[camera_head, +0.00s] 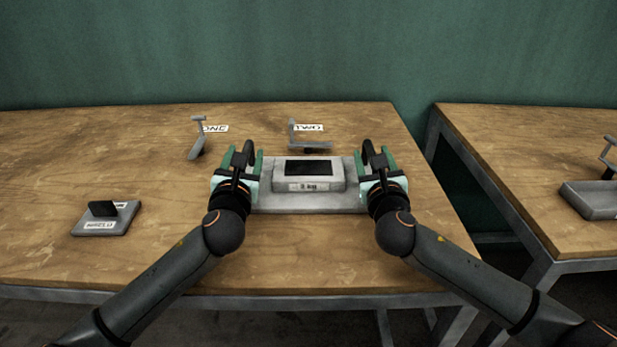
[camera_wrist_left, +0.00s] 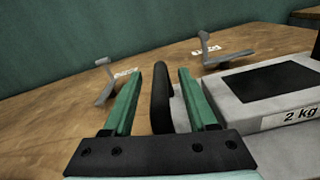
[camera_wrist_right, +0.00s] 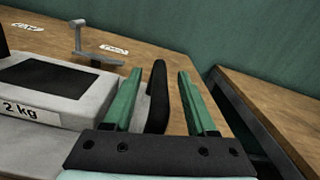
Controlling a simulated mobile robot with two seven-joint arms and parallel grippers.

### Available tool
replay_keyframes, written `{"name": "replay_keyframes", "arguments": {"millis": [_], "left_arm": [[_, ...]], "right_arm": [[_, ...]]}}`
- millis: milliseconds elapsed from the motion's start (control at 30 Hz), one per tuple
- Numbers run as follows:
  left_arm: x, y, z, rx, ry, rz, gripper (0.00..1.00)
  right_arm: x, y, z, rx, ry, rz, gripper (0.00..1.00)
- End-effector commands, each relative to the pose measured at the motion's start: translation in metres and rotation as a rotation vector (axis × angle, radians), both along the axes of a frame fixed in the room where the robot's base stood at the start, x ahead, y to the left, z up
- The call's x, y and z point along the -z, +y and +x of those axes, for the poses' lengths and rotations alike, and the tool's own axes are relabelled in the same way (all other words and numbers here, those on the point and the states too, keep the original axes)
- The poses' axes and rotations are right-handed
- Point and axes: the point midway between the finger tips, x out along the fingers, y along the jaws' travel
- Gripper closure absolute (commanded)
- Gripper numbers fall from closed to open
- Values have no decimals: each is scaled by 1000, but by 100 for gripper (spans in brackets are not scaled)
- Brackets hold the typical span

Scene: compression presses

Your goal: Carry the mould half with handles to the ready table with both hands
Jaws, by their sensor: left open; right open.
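The mould half (camera_head: 309,204) is a grey block on a wider plate, with a black recess on top and a "2 kg" label. It lies on the wooden table. It has a black handle at each end. My left gripper (camera_head: 243,158) is open, its green fingers on either side of the left handle (camera_wrist_left: 162,98). My right gripper (camera_head: 376,160) is open, its fingers on either side of the right handle (camera_wrist_right: 157,97). Both wrist views show gaps beside the handles. I cannot tell which table is the ready table.
The wooden table (camera_head: 60,160) carries a small grey plate with a black block (camera_head: 104,217) at left and two grey bracket-like pieces (camera_head: 197,140) (camera_head: 308,138) behind, near white labels. A second table (camera_head: 520,150) stands at right across a gap, with a grey tray-like object (camera_head: 592,200).

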Motion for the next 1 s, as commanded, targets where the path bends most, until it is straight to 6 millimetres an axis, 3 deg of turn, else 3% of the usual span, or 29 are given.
{"name": "replay_keyframes", "arguments": {"millis": [467,900,1000], "left_arm": [[0,0,9,1,0,0,42],[0,0,9,1,0,0,91],[0,0,9,0,1,0,100]], "right_arm": [[0,0,9,0,-1,1,43],[0,0,9,0,0,1,92],[0,0,9,1,0,0,100]]}}
